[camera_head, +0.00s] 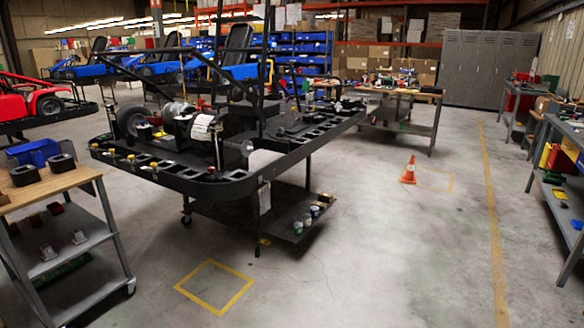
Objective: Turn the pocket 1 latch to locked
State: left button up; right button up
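A black kart frame (232,187) sits on a wheeled stand at the middle left. Its front rim carries a row of small pockets. Small yellow and red pieces (131,156) show along the left part of this rim. The pocket 1 latch is too small to pick out, and I cannot tell which pocket is pocket 1 or how its latch is turned. Neither of my grippers is in view.
A wooden-topped cart (50,184) with black blocks stands at the near left. An orange cone (409,170) stands on the floor. Shelves (560,185) line the right side. A yellow floor square (215,287) lies in front of the stand.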

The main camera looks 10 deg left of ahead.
aim_at(155, 165)
jog(key=i+j+u, duration=0.25)
jog(key=i+u, duration=0.15)
jog(key=i+j+u, duration=0.1)
jog(key=i+u, duration=0.75)
jog(key=i+l+u, duration=0.2)
jog(key=i+u, duration=0.25)
jog(key=i+z, duration=0.3)
jog(key=i+j+z, duration=0.3)
jog(key=i, duration=0.15)
jog(key=i+j+z, duration=0.1)
jog(key=i+z, duration=0.15)
jog(key=i, duration=0.1)
